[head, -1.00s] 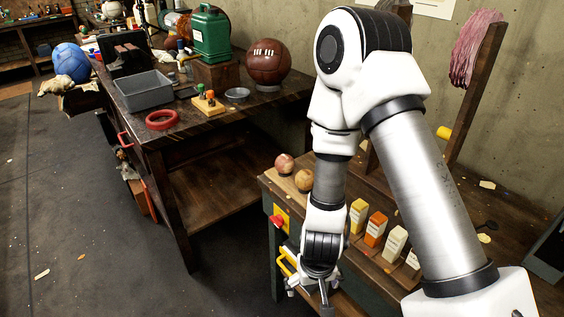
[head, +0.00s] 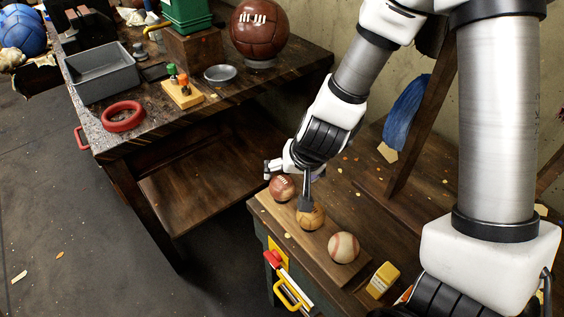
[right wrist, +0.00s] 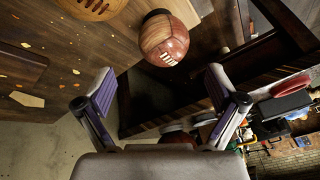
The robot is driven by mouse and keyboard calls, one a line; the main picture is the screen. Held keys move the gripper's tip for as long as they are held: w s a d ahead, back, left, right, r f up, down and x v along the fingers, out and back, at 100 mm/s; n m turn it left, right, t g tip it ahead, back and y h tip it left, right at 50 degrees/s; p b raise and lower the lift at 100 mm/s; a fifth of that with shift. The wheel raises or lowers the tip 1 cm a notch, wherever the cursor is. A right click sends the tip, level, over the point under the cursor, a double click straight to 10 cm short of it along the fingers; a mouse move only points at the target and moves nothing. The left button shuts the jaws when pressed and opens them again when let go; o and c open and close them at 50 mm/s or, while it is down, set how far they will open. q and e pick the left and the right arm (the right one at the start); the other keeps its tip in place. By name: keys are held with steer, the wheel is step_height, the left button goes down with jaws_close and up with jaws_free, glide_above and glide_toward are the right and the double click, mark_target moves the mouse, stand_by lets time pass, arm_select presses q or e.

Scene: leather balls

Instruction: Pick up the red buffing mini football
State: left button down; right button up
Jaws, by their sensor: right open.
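The red mini football (head: 282,187), reddish brown with white laces, sits at the far left end of a wooden board on the near bench. It also shows in the right wrist view (right wrist: 164,40), top centre, between and beyond the fingers. My right gripper (head: 289,182) is open and empty at the ball, one finger hanging in front of the tan ball (head: 311,219), the other at the red ball's left. In the right wrist view the gripper (right wrist: 160,95) shows its two pads wide apart. Contact with the ball cannot be told. My left gripper is out of view.
A baseball (head: 343,247) sits beside the tan ball on the wooden board (head: 323,262). A yellow box (head: 383,280) stands to the right. The other workbench (head: 215,107) carries a grey tray, a red ring and a large brown ball (head: 259,32).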

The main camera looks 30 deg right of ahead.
mark_target(285, 184)
steer(key=shift+b+x, duration=0.4)
steer(key=shift+x, duration=0.5)
steer(key=shift+s+a+f+b, duration=0.1)
steer(key=shift+a+f+b, duration=0.1)
steer(key=shift+f+b, duration=0.15)
steer(key=f, duration=0.1)
steer(key=b, duration=0.1)
steer(key=f+b, duration=0.1)
steer(key=shift+w+a+f, duration=0.3)
steer(key=shift+a+f, duration=0.05)
steer(key=shift+w+d+f+b, duration=0.2)
steer(key=shift+w+f+b, duration=0.1)
steer(key=shift+w+f, duration=0.55)
steer(key=shift+s+r, duration=0.1)
steer(key=shift+s, duration=0.1)
steer(key=shift+s+r, duration=0.1)
steer(key=c, duration=1)
